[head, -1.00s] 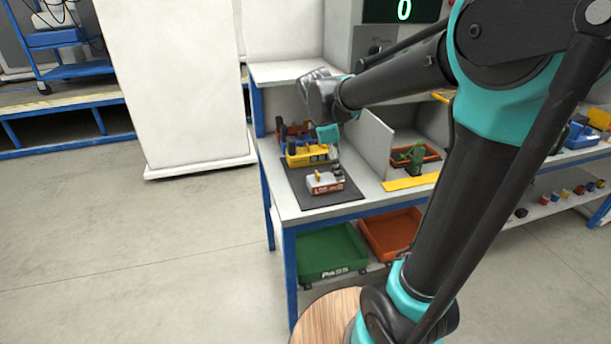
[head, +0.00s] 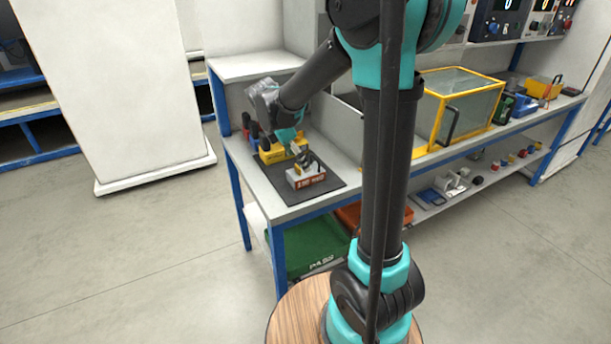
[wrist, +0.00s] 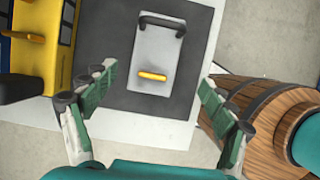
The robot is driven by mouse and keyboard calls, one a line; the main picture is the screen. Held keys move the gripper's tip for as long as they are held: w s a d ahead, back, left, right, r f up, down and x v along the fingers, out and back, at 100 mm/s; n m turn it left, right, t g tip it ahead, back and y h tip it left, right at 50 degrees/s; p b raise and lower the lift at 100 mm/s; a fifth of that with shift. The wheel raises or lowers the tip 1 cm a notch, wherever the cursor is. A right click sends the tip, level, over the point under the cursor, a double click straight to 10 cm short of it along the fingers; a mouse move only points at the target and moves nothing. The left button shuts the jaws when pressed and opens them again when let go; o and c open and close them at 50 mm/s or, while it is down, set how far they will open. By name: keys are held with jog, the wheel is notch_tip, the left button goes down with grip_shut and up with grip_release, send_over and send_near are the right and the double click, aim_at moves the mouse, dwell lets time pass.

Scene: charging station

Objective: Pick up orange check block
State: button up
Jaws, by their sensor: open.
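Contact cannot be told.
A yellow unit (head: 272,154) stands beside the box, on the left in the wrist view. Behind the mat is a light partition. A yellow-framed clear case (head: 462,103) stands further right on the bench. A green PASS bin (head: 305,250) is below.

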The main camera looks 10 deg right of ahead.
jog(key=shift+x, duration=1.2)
jog(key=f, duration=0.1)
jog(key=w+d+f, duration=0.1)
jog(key=f, duration=0.1)
jog(key=shift+w+d+f, duration=0.2)
jog(key=shift+d, duration=0.2)
jog(key=shift+d+f, duration=0.2)
jog(key=shift+f, duration=0.35)
jog(key=shift+c, duration=0.3)
jog(key=c, duration=1.4)
jog(key=shift+o, duration=0.2)
